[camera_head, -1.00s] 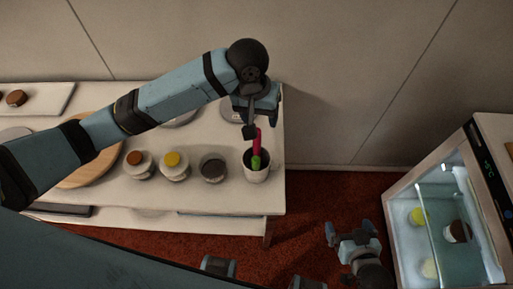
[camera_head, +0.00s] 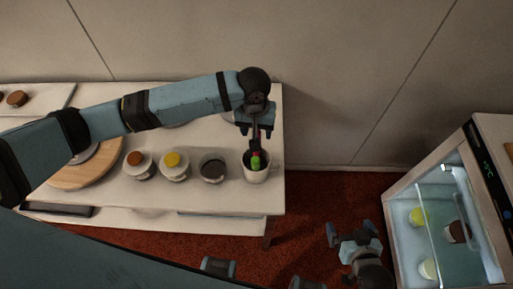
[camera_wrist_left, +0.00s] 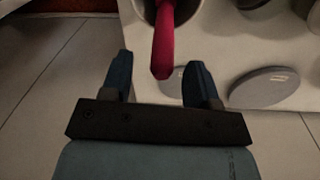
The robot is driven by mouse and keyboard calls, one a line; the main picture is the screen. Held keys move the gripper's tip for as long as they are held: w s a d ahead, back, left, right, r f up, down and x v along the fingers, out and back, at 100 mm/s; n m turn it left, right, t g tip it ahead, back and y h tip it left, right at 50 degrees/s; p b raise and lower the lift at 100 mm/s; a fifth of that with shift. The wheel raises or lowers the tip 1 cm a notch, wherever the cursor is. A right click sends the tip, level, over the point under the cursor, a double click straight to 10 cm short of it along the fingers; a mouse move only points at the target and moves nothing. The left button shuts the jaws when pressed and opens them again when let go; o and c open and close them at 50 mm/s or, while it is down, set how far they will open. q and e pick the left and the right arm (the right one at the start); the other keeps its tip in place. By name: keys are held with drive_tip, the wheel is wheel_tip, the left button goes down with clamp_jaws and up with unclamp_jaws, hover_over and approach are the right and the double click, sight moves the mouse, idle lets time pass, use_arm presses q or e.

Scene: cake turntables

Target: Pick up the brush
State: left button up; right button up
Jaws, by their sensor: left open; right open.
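The brush (camera_head: 254,150), with a pinkish-red handle, stands in a white cup (camera_head: 257,175) near the table's right end. A green piece (camera_head: 256,162) shows in the same cup. In the left wrist view the handle (camera_wrist_left: 163,42) rises from the cup (camera_wrist_left: 148,8), its end lying between the fingers. My left gripper (camera_head: 256,131) is open above the cup, its fingers on either side of the handle; contact is not clear. The brush's lower end is hidden in the cup. My right gripper (camera_head: 351,230) is open and empty, low at the right, away from the table.
Several small jars, one with a brown top (camera_head: 134,158), one yellow (camera_head: 172,159) and one dark (camera_head: 212,168), stand left of the cup. A wooden turntable (camera_head: 75,178) is further left. An open lit fridge (camera_head: 405,240) stands at right, with red floor between.

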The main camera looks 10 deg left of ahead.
use_arm(q)
drive_tip(key=shift+w+f, duration=0.1)
drive_tip(key=shift+f, duration=1.8)
drive_tip(key=c, duration=1)
drive_tip(key=shift+r, duration=0.15)
